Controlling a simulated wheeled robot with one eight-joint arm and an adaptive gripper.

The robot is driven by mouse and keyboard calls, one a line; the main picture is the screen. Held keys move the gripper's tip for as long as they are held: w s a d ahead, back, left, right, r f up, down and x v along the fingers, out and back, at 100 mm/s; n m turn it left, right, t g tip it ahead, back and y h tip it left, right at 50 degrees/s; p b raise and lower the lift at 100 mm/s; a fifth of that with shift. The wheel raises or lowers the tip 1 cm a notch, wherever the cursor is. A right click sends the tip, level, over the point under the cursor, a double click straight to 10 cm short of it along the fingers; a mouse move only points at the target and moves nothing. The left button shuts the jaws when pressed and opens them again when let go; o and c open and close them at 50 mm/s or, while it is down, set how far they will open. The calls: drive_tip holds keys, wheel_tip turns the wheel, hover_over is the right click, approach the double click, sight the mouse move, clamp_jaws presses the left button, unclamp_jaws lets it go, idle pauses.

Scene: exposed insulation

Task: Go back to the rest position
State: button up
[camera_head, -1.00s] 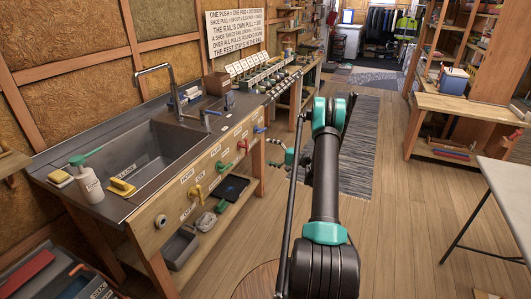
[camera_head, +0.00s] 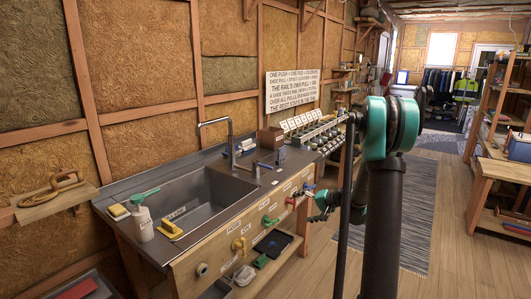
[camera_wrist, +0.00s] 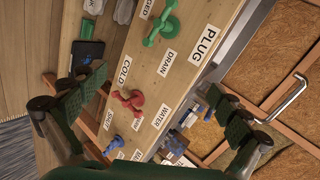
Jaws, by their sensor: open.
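My gripper (camera_wrist: 157,85) is open and empty in the wrist view, with one green pad at each side. Between and beyond its fingers is the wooden sink front with a red valve handle (camera_wrist: 130,101), a green handle (camera_wrist: 160,28) and a blue handle (camera_wrist: 118,142). I see no contact with them. In the head view my gripper (camera_head: 318,205) is small, in front of the bench's right part, partly hidden by my arm. The red handle (camera_head: 292,202), green handle (camera_head: 270,220) and yellow handle (camera_head: 239,246) show left of it.
The sink bench (camera_head: 120,196) stands left, with a soap bottle (camera_head: 143,223) and yellow brush (camera_head: 170,229) on its near edge. A wooden shelf unit (camera_head: 489,160) stands right. A grey rug (camera_head: 420,200) and open floor lie between them.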

drive_tip(key=s+a+r+n+g+h, duration=0.15)
drive_tip(key=s+h, duration=0.35)
drive_tip(key=s, duration=1.5)
drive_tip(key=s+d+f+n+h, duration=0.1)
drive_tip(key=s+d+h, duration=0.1)
drive_tip(key=s, duration=0.6)
drive_tip(key=s+d+f+n+h, duration=0.1)
drive_tip(key=s+d+n+h, duration=0.1)
drive_tip(key=s, duration=0.6)
drive_tip(key=shift+s+d+f+g, duration=0.2)
drive_tip(key=shift+d+f+g, duration=0.2)
drive_tip(key=shift+d, duration=0.35)
